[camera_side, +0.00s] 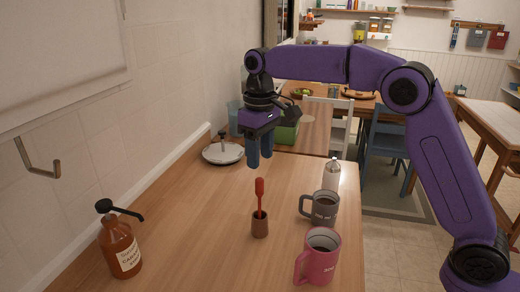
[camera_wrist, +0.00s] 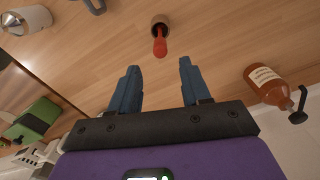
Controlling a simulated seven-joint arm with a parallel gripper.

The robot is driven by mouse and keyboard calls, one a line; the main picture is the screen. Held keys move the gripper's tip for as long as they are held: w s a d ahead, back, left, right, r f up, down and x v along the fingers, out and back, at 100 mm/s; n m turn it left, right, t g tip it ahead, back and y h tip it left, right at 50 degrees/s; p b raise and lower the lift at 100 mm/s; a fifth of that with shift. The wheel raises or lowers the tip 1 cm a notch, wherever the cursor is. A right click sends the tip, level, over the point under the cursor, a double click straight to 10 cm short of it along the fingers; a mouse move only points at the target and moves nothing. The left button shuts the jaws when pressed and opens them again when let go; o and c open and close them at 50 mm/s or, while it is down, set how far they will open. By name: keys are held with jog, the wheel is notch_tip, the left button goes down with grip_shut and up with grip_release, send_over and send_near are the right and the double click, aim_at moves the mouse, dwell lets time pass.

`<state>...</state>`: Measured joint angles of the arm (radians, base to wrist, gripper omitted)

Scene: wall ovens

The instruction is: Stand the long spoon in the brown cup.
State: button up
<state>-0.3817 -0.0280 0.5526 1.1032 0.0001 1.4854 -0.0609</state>
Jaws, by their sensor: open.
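The brown cup (camera_side: 260,226) stands upright on the wooden table, and it also shows at the top of the wrist view (camera_wrist: 161,20). The long red spoon (camera_side: 260,192) stands in the cup, its broad end up above the rim; its lower end is hidden inside. In the wrist view the spoon (camera_wrist: 160,44) points out of the cup toward me. My gripper (camera_side: 259,160) is above the table, behind the cup and higher than the spoon. Its blue fingers are apart and empty in the wrist view (camera_wrist: 157,84), and they touch neither spoon nor cup.
A pink mug (camera_side: 319,260), a grey mug (camera_side: 323,209) and a white bottle (camera_side: 332,174) stand right of the cup. A brown pump bottle (camera_side: 120,246) is at the left near the wall. A round white lidded thing (camera_side: 222,153) lies behind. Table around the cup is clear.

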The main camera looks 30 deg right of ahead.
jog(key=shift+r, duration=0.25)
jog(key=shift+s, duration=0.1)
jog(key=s+d+f+n, duration=0.2)
jog(key=s+d, duration=0.3)
jog(key=s, duration=0.7)
jog(key=s+d+f+n, duration=0.2)
jog(key=s+d+f, duration=0.2)
jog(key=s, duration=0.8)
jog(key=s+d+f+n, duration=0.3)
jog(key=s+d, duration=0.5)
jog(key=s, duration=0.4)
jog(key=shift+s+d+f, duration=0.2)
jog(key=shift+s, duration=0.2)
